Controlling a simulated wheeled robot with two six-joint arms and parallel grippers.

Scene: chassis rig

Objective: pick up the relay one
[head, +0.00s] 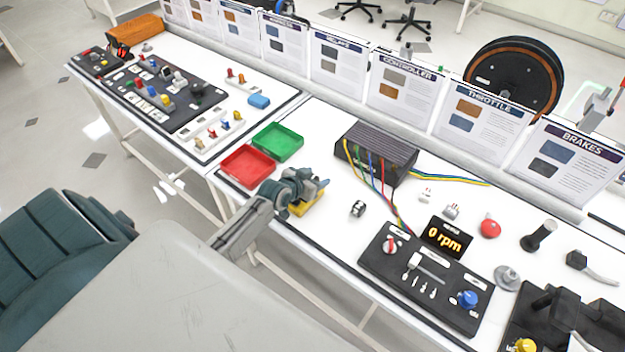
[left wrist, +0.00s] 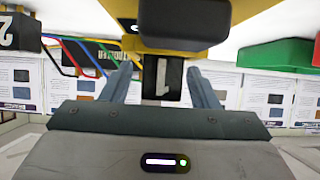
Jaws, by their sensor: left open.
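Relay one (left wrist: 162,82) is a dark block marked "1" in the left wrist view. It sits at a yellow block (left wrist: 190,22), which also shows in the head view (head: 307,203). My left gripper (left wrist: 160,78) is open, with one finger on each side of relay one and visible gaps between. In the head view my left gripper (head: 316,188) is over the yellow block and hides the relay. A second dark part marked "2" (left wrist: 18,32) is at the upper left of the wrist view, probably the one standing on the table (head: 358,209). My right gripper is not in view.
A red tray (head: 248,166) and a green tray (head: 278,142) lie left of my gripper. A black finned box (head: 375,153) with coloured wires stands behind it. A black control panel (head: 425,278) and a "0 rpm" display (head: 446,238) are to the right.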

